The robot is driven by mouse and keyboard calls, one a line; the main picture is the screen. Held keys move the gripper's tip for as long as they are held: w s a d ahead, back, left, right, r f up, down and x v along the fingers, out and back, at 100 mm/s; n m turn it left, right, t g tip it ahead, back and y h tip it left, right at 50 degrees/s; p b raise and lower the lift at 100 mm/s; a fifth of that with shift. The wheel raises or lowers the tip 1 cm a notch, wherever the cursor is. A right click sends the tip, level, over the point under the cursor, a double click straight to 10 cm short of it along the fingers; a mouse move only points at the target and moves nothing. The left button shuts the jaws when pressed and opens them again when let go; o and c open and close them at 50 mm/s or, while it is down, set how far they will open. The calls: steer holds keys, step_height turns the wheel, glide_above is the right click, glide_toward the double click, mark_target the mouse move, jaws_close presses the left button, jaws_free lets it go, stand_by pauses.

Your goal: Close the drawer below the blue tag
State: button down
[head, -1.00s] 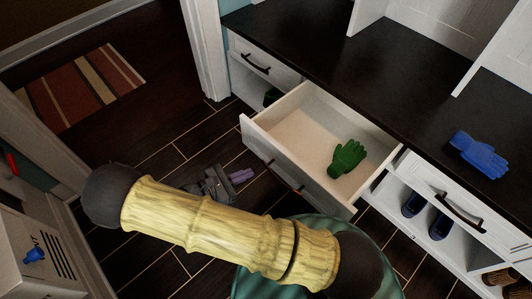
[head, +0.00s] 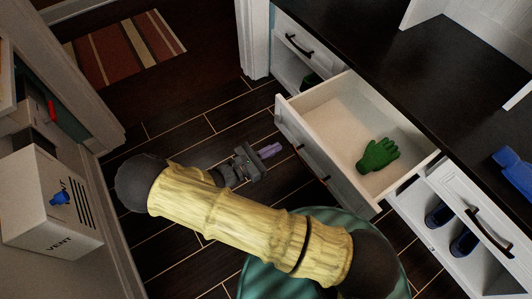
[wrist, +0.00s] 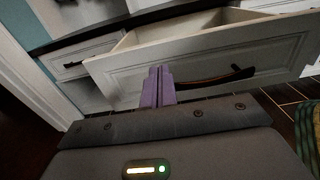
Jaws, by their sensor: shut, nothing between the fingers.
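The middle white drawer (head: 342,170) under the dark counter is pulled well out, with a green glove (head: 378,155) inside. Its front and dark handle show in the wrist view (wrist: 205,68). My gripper (head: 271,150) is low over the floor in front of the drawer's outer face, left of its handle. Its purple fingers (wrist: 158,86) are together and empty, pointing at the drawer front; I cannot tell whether they touch it. A blue glove-like thing (head: 512,170) lies on the counter at the right. I make out no clear blue tag.
Closed drawers stand left (head: 297,42) and right (head: 470,212) of the open one, with shoes (head: 450,228) on a shelf below the right one. A white vent box (head: 50,205) stands at the left. Dark plank floor is free toward a striped rug (head: 125,45).

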mark_target(305, 131)
steer(key=b+x, duration=0.3)
steer(key=x, duration=0.5)
steer(key=shift+w+d+f, duration=0.15)
steer(key=shift+w+d, duration=0.05)
steer(key=shift+d, duration=0.05)
steer(key=shift+w+d, duration=0.3)
steer(key=shift+d, duration=0.05)
steer(key=shift+w, duration=0.1)
